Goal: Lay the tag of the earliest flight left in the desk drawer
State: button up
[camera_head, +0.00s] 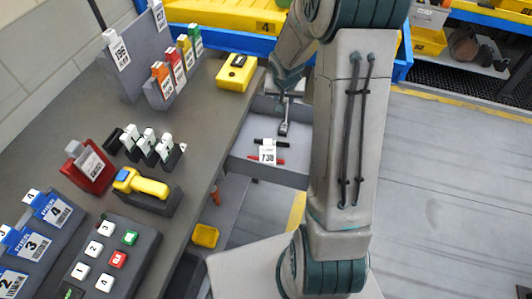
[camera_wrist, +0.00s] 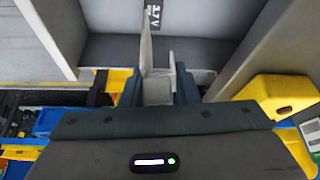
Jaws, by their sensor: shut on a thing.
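My gripper (camera_wrist: 157,84) reaches over the open desk drawer (camera_head: 296,178) and is shut on a thin pale tag (camera_wrist: 147,55), which stands up between the fingers in the wrist view. Its print is not readable there. In the head view my gripper (camera_head: 287,82) is partly hidden by my arm, and a small grey and dark piece (camera_head: 284,127) shows below it; I cannot tell whether this is the held tag.
The grey desk (camera_head: 205,125) bears a rack (camera_head: 140,40) with tags, a yellow device (camera_head: 237,72), a yellow handheld scanner (camera_head: 140,183), a red holder (camera_head: 88,168) and a keypad (camera_head: 108,255). Blue and yellow bins (camera_head: 205,12) stand behind. Open floor lies at right.

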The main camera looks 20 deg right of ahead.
jog(key=d+f+b, duration=0.1)
jog(key=f, duration=0.2)
jog(key=d+f+m+b, duration=0.1)
jog(key=f, duration=0.2)
jog(key=d+f+m+h+b, duration=0.1)
jog(key=f, duration=0.3)
jog(key=shift+w+d+b, duration=0.4)
jog(key=shift+f, duration=0.2)
jog(key=o, duration=1)
jog(key=shift+r, duration=0.1)
jog(key=shift+r, duration=0.1)
